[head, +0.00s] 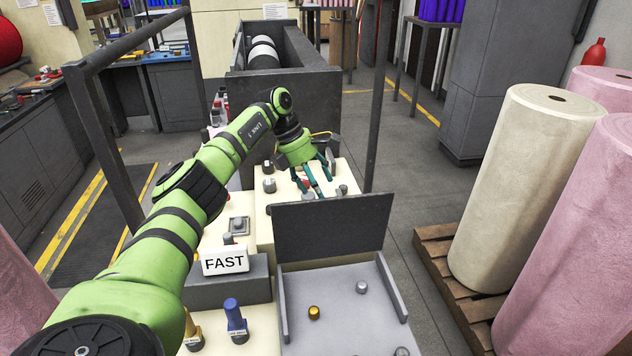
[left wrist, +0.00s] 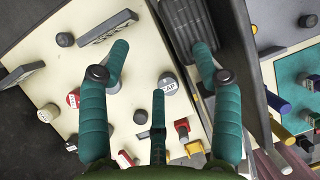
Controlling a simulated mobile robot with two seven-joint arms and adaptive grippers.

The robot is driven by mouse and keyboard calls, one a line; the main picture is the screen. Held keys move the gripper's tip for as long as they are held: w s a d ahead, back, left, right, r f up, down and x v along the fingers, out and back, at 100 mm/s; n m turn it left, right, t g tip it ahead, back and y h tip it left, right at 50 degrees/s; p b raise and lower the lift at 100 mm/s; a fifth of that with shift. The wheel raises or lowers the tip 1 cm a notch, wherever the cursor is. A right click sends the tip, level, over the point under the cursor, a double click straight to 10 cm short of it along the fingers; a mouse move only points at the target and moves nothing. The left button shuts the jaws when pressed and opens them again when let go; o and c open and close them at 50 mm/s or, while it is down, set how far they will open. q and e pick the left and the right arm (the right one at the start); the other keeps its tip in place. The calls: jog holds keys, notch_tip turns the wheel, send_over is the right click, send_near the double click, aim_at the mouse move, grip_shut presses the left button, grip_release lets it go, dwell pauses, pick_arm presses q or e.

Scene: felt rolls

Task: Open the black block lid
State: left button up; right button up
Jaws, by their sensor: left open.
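The black block lid (head: 333,228) is a flat dark panel. It stands upright along the back edge of a shallow grey tray (head: 285,318), and the inside of the tray shows in front of it. My left gripper (head: 318,182) is beyond the lid, above the cream control panel (head: 262,225), with its teal fingers spread and nothing between them. In the left wrist view the open fingers (left wrist: 160,70) hang over the cream panel with its knobs. A dark slab (left wrist: 248,90) runs along their right side; I cannot tell whether it is the lid. My right gripper is not in view.
The tray holds an orange knob (head: 314,312) and grey knobs (head: 362,287). A FAST sign (head: 225,262) and a blue lever (head: 235,315) stand left of it. Dark posts (head: 376,100) frame the panel. Felt rolls (head: 530,180) stand on a pallet at right.

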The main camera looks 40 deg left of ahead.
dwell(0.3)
pick_arm(q)
jog(key=v, duration=1.2)
dwell(0.3)
